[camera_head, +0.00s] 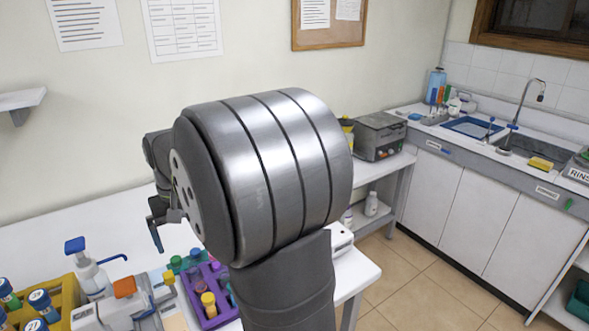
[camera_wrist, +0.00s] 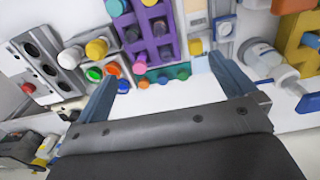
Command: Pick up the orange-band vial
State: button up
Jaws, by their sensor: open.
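I cannot single out the orange-band vial for certain. A purple rack (camera_head: 192,303) with several capped vials stands at the front of the white table in the head view, partly hidden by my arm. The rack also shows at the top of the wrist view (camera_wrist: 133,47), with yellow, pink and other caps. Small orange caps (camera_wrist: 144,82) show near it, but no band can be read. My gripper (camera_wrist: 163,68) is open and empty, its blue-grey fingers spread above the table below the rack. In the head view my gripper (camera_head: 156,222) is small and mostly behind my arm.
A yellow rack (camera_head: 65,287) of blue-capped vials and a white pump bottle (camera_head: 92,272) stand at the front left. A grey device (camera_wrist: 42,65) with round holes is left in the wrist view. Bare white tabletop (camera_head: 80,215) lies behind.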

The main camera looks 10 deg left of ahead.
jog(key=c, duration=1.1)
jog(key=n, duration=0.9)
send_over(199, 280)
jog(key=f, duration=1)
jog(key=shift+d+f, duration=0.2)
jog(key=shift+d, duration=0.05)
jog(key=shift+a+f, duration=0.15)
jog(key=shift+f, duration=1.5)
jog(key=shift+a+f, duration=0.1)
jog(key=shift+f, duration=1.5)
